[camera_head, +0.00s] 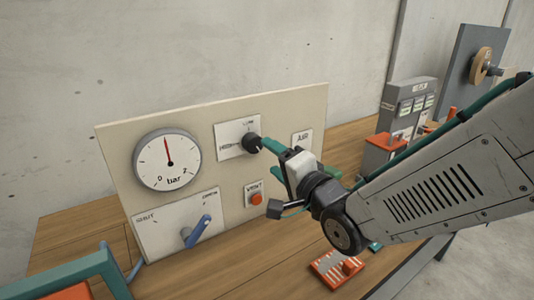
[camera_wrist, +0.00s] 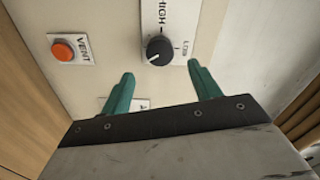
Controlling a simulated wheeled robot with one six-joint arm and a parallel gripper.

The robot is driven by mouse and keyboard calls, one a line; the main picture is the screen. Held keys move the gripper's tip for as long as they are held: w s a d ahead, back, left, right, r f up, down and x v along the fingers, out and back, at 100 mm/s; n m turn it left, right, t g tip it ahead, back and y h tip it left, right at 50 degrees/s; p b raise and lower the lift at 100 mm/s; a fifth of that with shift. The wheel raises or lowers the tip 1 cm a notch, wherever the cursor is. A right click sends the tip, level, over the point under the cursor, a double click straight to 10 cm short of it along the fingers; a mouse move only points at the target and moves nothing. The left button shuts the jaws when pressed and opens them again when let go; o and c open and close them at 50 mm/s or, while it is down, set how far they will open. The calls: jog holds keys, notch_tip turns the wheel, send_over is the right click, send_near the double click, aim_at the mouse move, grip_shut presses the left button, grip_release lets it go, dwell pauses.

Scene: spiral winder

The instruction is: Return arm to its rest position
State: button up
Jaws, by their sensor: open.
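My gripper (camera_wrist: 162,88) is open, with two green fingers apart. In the wrist view the black HIGH/LOW knob (camera_wrist: 159,50) lies just beyond and between the fingertips, and nothing is seen held. In the head view my gripper (camera_head: 272,160) is in front of the cream panel (camera_head: 215,104), close to the same knob (camera_head: 252,144). Whether a finger touches the knob I cannot tell. My arm comes in from the right and hides part of the panel's right side and the AIR plate (camera_head: 302,140).
The panel carries a pressure gauge (camera_head: 167,160), a blue lever (camera_head: 198,231) and an orange VENT button (camera_head: 256,198). An orange tray (camera_head: 335,268) lies on the wooden bench (camera_head: 250,275).

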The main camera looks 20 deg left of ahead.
jog(key=shift+s+d, duration=0.15)
jog(key=shift+d, duration=0.05)
notch_tip(320, 180, down, 8)
jog(key=d+r+n+g+h, duration=0.1)
jog(key=d+n+g+h, duration=0.1)
jog(key=n+h, duration=0.15)
jog(key=s+d+f+n+g+h, duration=0.3)
jog(key=d+f+h, duration=0.15)
jog(key=d, duration=0.55)
jog(key=s+d+r+g+h, duration=0.1)
jog(key=s+d+r+h, duration=0.1)
jog(key=s+d, duration=0.4)
jog(key=s+d+r+m+g+h, duration=0.1)
jog(key=s+d+r, duration=0.3)
jog(key=d, duration=0.8)
jog(key=s+d+r+g+h, duration=0.2)
jog(key=s+d+r+g, duration=0.1)
jog(key=s+d, duration=0.5)
jog(key=shift+s+d+r+h, duration=0.15)
jog(key=shift+d+r+h, duration=0.15)
jog(key=shift+d+r, duration=0.25)
jog(key=shift+f+m, duration=0.1)
jog(key=shift+m, duration=0.15)
